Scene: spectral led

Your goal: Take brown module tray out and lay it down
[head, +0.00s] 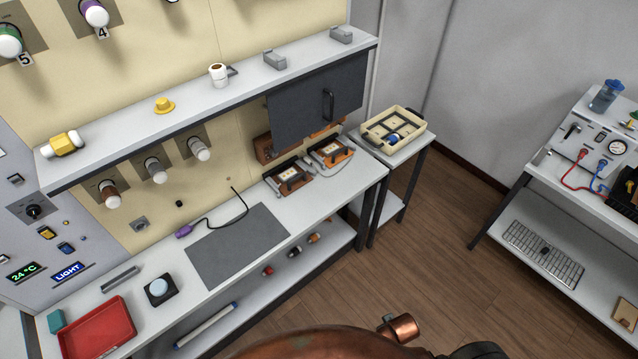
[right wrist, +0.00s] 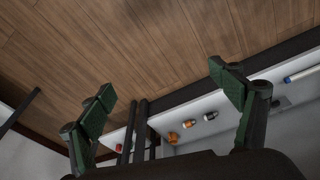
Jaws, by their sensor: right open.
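Two small module trays stand side by side at the back right of the workbench. One is dark brown (head: 288,178), the other a lighter orange-brown (head: 331,152); each has a pale top panel and a handle in front. Brown casing (head: 268,150) shows behind them, partly hidden by a raised dark flap (head: 318,98) with a handle. My right gripper (right wrist: 165,100) is open and empty in the right wrist view, with floor and a lower shelf beyond it, away from the trays. My left gripper is not in view.
A dark grey mat (head: 238,246) lies bare on the bench, with a purple-tipped cable (head: 184,231) beside it. A red tray (head: 97,329) is at the front left. A cream bin (head: 393,128) stands on a side table. A shelf (head: 210,100) overhangs the bench.

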